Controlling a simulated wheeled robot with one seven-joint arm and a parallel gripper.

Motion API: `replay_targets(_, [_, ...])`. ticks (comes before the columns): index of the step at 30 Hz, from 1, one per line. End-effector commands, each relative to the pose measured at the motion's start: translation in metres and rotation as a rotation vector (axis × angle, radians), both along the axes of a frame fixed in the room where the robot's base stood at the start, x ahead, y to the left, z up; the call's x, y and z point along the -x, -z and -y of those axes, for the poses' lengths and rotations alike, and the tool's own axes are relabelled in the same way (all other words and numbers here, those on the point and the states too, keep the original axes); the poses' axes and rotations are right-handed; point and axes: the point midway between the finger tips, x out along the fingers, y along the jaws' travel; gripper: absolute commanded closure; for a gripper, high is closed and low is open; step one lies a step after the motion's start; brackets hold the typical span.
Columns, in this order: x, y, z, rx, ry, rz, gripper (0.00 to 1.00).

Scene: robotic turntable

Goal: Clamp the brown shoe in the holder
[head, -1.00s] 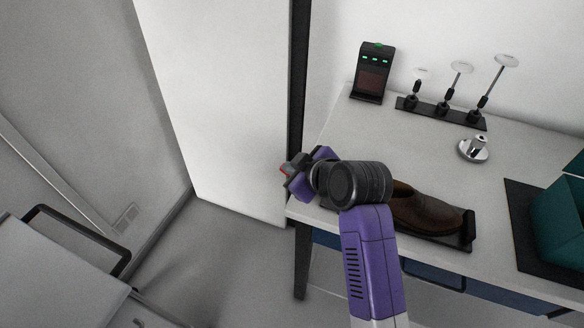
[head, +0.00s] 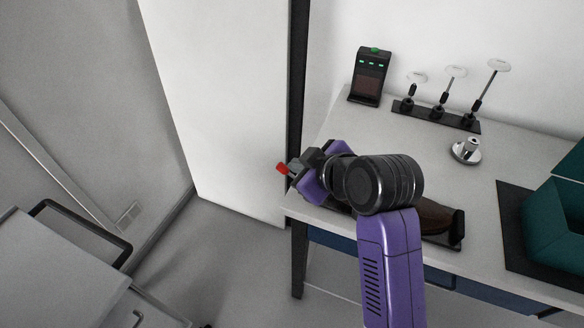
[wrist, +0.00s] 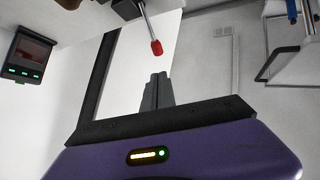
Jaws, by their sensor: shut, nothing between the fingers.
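The brown shoe (head: 437,216) lies in the black holder (head: 459,231) along the table's front edge. In the head view my wrist hides much of both. A lever with a red knob (head: 282,169) sticks out past the table's left end. In the wrist view the red knob (wrist: 156,47) sits on a metal rod coming from a dark mount (wrist: 126,8) at the top. My gripper (head: 296,171) is at the table's left end, close to the knob. In the wrist view its fingers (wrist: 157,79) are together and empty, with the knob just beyond their tips; contact does not show.
A black device with green lights (head: 369,76) stands at the back left of the table (head: 400,134). Several items stand on a black rack (head: 436,116). A round metal piece (head: 466,151) and a teal box (head: 553,222) are farther right. A white panel (head: 220,100) stands behind my gripper.

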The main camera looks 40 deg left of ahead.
Motion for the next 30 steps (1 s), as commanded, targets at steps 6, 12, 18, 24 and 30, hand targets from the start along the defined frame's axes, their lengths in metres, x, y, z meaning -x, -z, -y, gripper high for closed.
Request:
replay_targets(6, [0.01,-0.024,0.019,-0.001,0.0,0.002,1.0])
replay_targets(12, [0.014,-0.033,0.026,0.0,-0.001,0.001,1.0])
replay_targets(18, [0.015,-0.034,0.027,0.0,0.0,0.0,1.0])
replay_targets(24, [0.014,-0.033,0.027,0.0,0.0,0.0,1.0])
replay_targets(30, [0.014,-0.034,0.026,-0.009,0.011,-0.008,1.0])
